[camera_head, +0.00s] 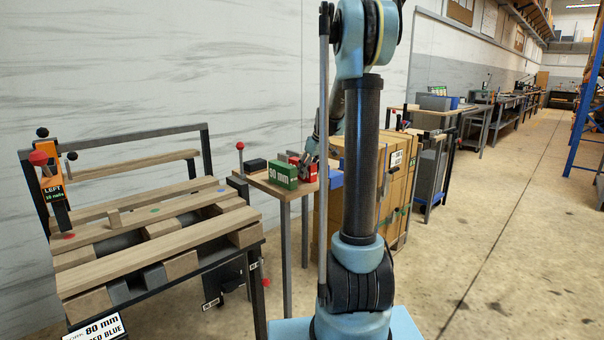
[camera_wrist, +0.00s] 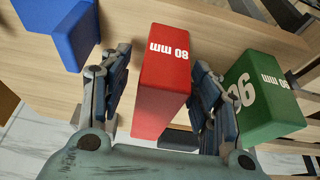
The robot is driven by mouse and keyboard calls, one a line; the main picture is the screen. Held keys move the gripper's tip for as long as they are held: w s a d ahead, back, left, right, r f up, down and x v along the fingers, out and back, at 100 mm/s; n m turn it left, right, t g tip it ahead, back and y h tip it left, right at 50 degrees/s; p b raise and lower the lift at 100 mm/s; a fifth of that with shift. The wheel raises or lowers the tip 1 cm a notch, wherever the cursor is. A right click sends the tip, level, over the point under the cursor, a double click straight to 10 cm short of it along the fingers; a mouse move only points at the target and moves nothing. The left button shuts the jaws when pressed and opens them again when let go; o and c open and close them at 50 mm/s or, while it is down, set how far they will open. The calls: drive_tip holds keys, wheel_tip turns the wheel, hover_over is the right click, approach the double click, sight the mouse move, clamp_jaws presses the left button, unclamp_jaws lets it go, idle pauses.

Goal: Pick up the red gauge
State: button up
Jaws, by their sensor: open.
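The red gauge (camera_wrist: 163,82) is a red block with white "80 mm" lettering, lying on a wooden table top. In the wrist view my gripper (camera_wrist: 164,88) is open, with one finger on each side of the red gauge. The right finger is very close to the block; I cannot tell if it touches. A gap shows between the left finger and the block. In the head view the red gauge (camera_head: 308,170) sits on the small table behind the green block, partly hidden by my gripper (camera_head: 308,160).
A blue block (camera_wrist: 62,30) lies at the upper left in the wrist view. A dark block (camera_head: 256,165) is on the small table (camera_head: 262,184). A slatted wooden bench (camera_head: 160,235) stands left.

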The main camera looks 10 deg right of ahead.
clamp_jaws()
drive_tip(key=shift+r, duration=0.1)
